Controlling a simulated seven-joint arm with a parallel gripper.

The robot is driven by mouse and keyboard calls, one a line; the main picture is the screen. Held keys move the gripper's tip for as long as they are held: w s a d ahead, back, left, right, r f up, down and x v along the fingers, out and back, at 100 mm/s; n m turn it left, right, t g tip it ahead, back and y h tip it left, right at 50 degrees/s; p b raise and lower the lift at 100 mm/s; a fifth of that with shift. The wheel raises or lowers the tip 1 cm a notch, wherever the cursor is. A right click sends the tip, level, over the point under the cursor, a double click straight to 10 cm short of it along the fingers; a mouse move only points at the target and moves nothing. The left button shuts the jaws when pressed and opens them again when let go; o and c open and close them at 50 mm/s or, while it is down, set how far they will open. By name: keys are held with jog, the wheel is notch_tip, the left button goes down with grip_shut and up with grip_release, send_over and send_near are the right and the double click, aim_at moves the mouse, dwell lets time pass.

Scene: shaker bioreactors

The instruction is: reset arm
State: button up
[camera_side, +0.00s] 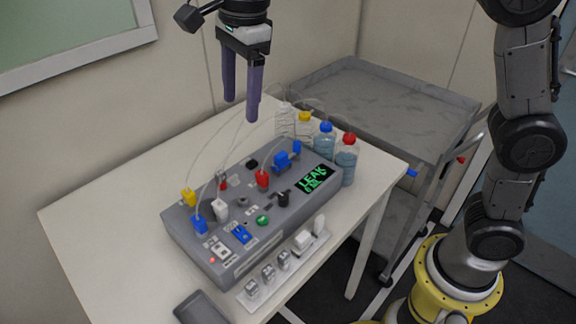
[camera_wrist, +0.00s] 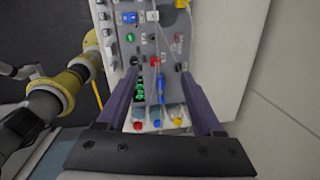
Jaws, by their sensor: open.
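My gripper (camera_side: 241,98) hangs fingers-down above the back of the table, over the grey bioreactor box (camera_side: 172,222). Its two purple fingers are apart and nothing is between them. In the wrist view my gripper (camera_wrist: 166,104) is also open, with the box's panel (camera_wrist: 139,58) and bottle caps showing beyond and between the fingers. The box carries coloured connectors, knobs and a dark display (camera_side: 314,181) with green text reading "LEAK". Thin clear tubes arc from the connectors toward the bottles.
Several bottles, including a red-capped one (camera_side: 346,160), stand along the box's right side. A strip of small white parts (camera_side: 284,262) lies in front, beside a dark tray (camera_side: 200,308). A grey cart (camera_side: 440,108) stands behind right. The white table's left part (camera_side: 100,215) is clear.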

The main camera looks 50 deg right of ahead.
jog(key=s+d+r+n+t, duration=0.3)
jog(key=s+d+n, duration=0.1)
jog(key=s+d, duration=0.95)
jog(key=s+d+f+n+t, duration=0.1)
jog(key=s+d+f+n, duration=0.3)
jog(key=s+f+n, duration=0.6)
jog(key=shift+d+f+n+h, duration=0.25)
jog(key=shift+f+n, duration=0.5)
jog(key=shift+n, duration=1.95)
